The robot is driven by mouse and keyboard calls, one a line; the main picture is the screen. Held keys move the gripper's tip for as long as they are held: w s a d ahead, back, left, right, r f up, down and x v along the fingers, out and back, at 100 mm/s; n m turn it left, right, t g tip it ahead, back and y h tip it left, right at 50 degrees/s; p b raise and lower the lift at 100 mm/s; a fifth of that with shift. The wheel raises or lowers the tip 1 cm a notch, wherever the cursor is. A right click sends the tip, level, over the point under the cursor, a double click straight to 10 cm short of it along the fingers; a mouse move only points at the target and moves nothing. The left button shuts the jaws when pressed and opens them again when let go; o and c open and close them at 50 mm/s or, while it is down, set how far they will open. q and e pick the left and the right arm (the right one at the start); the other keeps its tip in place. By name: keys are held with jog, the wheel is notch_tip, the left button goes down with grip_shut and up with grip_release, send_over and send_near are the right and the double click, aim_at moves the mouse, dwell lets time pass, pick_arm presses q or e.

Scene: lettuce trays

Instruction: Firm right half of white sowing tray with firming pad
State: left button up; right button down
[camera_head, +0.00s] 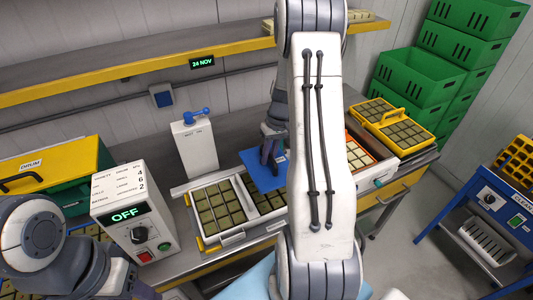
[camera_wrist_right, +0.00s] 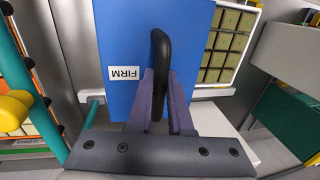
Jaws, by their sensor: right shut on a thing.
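The blue firming pad (camera_head: 258,176) is held by its black handle (camera_wrist_right: 160,50) in my right gripper (camera_head: 270,155). The right wrist view shows the right gripper (camera_wrist_right: 158,88) shut on that handle, with the pad (camera_wrist_right: 118,40) and its FIRM label beyond. The white sowing tray (camera_head: 233,241) holds square soil-filled cells. Its left half is in plain view; the pad and my right arm hide much of its right half. The pad overlaps the tray's back right part in the head view; I cannot tell whether it touches. My left gripper is out of view.
A white control box (camera_head: 148,205) reading OFF stands left of the tray. A white dispenser with a blue tap (camera_head: 196,145) stands behind. An orange-edged tray (camera_head: 359,148) and a yellow tray (camera_head: 411,121) lie to the right. Green crates (camera_head: 413,78) are stacked beyond.

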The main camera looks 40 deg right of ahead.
notch_tip(320, 180, down, 9)
jog(key=b, duration=0.6)
jog(key=shift+f+b, duration=0.15)
jog(key=shift+b, duration=0.15)
jog(key=shift+s+a, duration=0.1)
jog(key=shift+f+b, duration=0.4)
jog(key=shift+f, duration=0.1)
dwell(0.5)
jog(key=shift+s+a+f, duration=0.1)
jog(key=shift+s+f, duration=0.05)
jog(key=shift+f, duration=0.05)
dwell(0.9)
jog(key=shift+r+p, duration=0.5)
jog(key=shift+r, duration=0.2)
notch_tip(320, 180, up, 8)
jog(key=p, duration=0.5)
jog(key=shift+f, duration=0.25)
